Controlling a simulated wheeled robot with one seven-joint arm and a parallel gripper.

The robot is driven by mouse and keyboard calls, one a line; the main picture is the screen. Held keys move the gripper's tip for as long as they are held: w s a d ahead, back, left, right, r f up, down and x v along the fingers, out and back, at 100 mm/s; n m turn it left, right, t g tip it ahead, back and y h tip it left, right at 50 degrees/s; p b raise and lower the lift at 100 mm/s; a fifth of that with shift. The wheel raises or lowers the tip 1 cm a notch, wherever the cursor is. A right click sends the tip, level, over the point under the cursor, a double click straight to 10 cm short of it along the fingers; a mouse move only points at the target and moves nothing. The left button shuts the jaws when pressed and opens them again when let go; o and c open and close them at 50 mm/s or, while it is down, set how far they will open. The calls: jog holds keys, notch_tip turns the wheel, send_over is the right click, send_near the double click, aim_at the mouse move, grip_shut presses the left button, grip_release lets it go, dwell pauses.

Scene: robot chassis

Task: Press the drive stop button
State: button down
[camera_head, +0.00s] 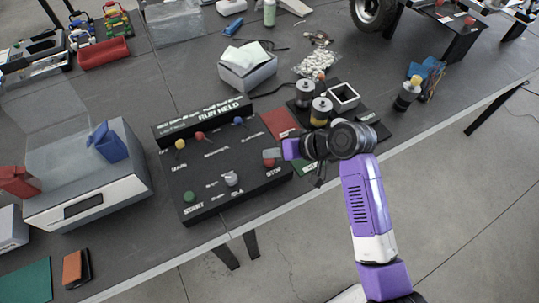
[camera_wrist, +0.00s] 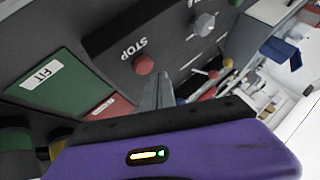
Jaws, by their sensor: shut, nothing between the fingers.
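The black control panel (camera_head: 215,160) lies on the grey bench. In the wrist view, the red round button (camera_wrist: 143,64) sits beside the label STOP on the panel face. In the head view, the button is mostly hidden by my fingertips, with the STOP label (camera_head: 274,173) just below. My gripper (camera_head: 271,154) is shut and empty over the right end of the panel. In the wrist view, my closed fingers (camera_wrist: 165,90) are just right of and below the red button. I cannot tell whether they touch the panel; the button appears clear of them.
The panel also carries a green START button (camera_head: 189,197), a grey knob (camera_head: 231,179) and yellow, red and blue levers. A green FIT card (camera_wrist: 45,80) and a red card lie beside it. Black and gold canisters (camera_head: 321,110) stand close behind my gripper.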

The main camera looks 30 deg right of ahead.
aim_at(272, 162)
jog(key=shift+r+p, duration=2.05)
jog(key=shift+r, duration=0.25)
jog(key=shift+f, duration=0.1)
jog(key=shift+w, duration=0.1)
jog(key=w+d+r+m+t+h, duration=0.1)
jog(key=w+d+r+t+h, duration=0.2)
jog(key=w+d+r+t, duration=0.15)
jog(key=s+d+r+m+t+h, duration=0.1)
jog(key=s+d+t+h, duration=0.1)
jog(key=s, duration=0.3)
jog(key=s+a+n+b, duration=0.1)
jog(key=s+a, duration=0.1)
jog(key=s, duration=0.9)
jog(key=s+a+r+n+b, duration=0.1)
jog(key=s+a, duration=0.1)
jog(key=s, duration=0.9)
jog(key=s+a+r+n+b, duration=0.1)
jog(key=s+a, duration=0.2)
jog(key=s, duration=0.8)
jog(key=shift+s+r+n+t+b, duration=0.25)
jog(key=shift+n+t+b, duration=0.1)
jog(key=shift+n+t, duration=0.1)
jog(key=c, duration=2.2)
grip_release()
